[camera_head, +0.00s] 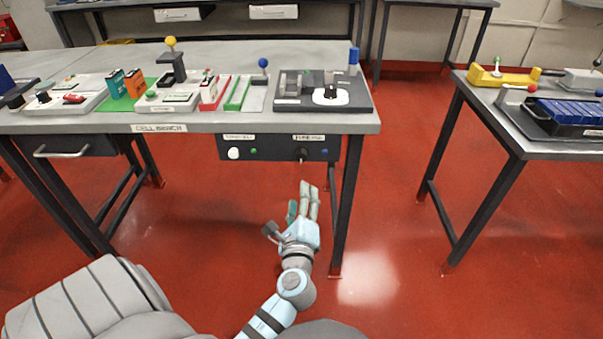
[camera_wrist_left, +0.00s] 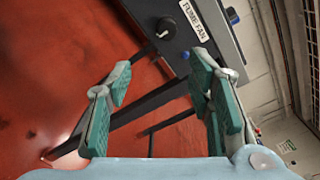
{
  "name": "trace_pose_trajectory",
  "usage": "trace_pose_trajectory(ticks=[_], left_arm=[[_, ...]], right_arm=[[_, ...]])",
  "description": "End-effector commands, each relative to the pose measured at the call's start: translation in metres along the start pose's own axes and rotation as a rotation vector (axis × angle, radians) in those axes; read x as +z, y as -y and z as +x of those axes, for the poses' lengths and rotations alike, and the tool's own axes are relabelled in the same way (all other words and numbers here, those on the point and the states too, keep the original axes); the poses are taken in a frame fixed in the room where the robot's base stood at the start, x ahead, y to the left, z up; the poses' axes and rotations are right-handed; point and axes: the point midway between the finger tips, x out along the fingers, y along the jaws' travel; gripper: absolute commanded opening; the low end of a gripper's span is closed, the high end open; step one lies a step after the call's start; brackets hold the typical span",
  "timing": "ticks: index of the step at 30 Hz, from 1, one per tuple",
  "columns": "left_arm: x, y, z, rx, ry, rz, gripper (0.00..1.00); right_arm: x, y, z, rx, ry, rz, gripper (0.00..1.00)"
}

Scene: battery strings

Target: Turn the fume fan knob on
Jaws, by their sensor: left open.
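The fume fan knob (camera_head: 301,154) is a small black round knob on the dark panel under the bench's front edge, below a white label. In the left wrist view the knob (camera_wrist_left: 165,28) shows near the top, beside the label reading FUME FAN (camera_wrist_left: 190,17). Its exact setting is too small to tell. My left gripper (camera_head: 305,194) is open and empty, below and in front of the panel, apart from the knob. In the left wrist view its green-padded fingers (camera_wrist_left: 164,82) are spread wide, with the knob beyond them. My right gripper is not in view.
The same panel (camera_head: 275,150) carries a white button (camera_head: 233,153) at its left and small coloured lights. A bench leg (camera_head: 346,205) stands just right of my left gripper. The bench top (camera_head: 235,117) holds several battery devices.

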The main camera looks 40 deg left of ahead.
Motion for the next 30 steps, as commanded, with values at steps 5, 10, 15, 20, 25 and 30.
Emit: trace_pose_trajectory(ticks=[5, 10, 15, 20, 25, 30], left_arm=[[0.01, 0.013, 0.025, -0.025, 0.03, 0.025, 0.47], [0.009, 0.012, 0.075, -0.025, 0.027, 0.022, 0.47], [0.009, 0.012, 0.118, -0.023, 0.024, 0.021, 0.47], [0.009, 0.013, 0.138, -0.021, 0.022, 0.019, 0.47], [0.01, 0.014, 0.143, -0.021, 0.021, 0.019, 0.47], [0.01, 0.015, 0.143, -0.021, 0.021, 0.018, 0.44]], right_arm=[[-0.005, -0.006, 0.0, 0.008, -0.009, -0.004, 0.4], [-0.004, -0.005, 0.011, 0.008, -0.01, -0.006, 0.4], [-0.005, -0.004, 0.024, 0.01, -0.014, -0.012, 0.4], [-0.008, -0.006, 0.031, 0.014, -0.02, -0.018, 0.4], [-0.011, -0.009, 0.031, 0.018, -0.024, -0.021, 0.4], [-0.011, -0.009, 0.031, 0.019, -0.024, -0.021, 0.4]])
